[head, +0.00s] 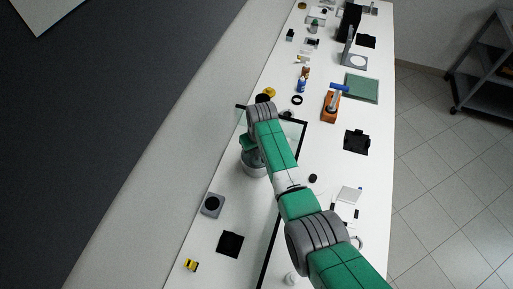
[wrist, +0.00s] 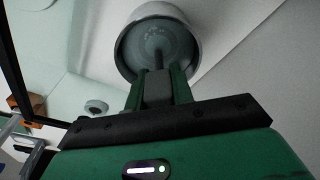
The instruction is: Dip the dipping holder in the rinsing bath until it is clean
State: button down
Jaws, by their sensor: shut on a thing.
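The rinsing bath, a round grey vessel (head: 254,168), stands on the white bench beneath my gripper. In the wrist view the bath (wrist: 187,31) shows as a grey cylinder with an open mouth directly ahead of the fingers. My gripper (wrist: 157,86) is shut on the dipping holder (wrist: 157,60), seen as a thin dark stem between the green fingers. The stem points into the bath's mouth. Its far end is hard to make out, so I cannot tell how deep it is or whether it is clean. In the head view my arm hides the holder.
A black frame with a glass pane (head: 270,247) runs along the bench beside the bath. A grey block with a dark round opening (head: 212,204), a black cloth (head: 230,244) and a small yellow item (head: 191,265) lie nearer. An orange device (head: 330,107) stands farther back.

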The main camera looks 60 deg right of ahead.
notch_tip(320, 180, up, 13)
jog(key=p, duration=1.1)
jog(key=shift+f, duration=0.25)
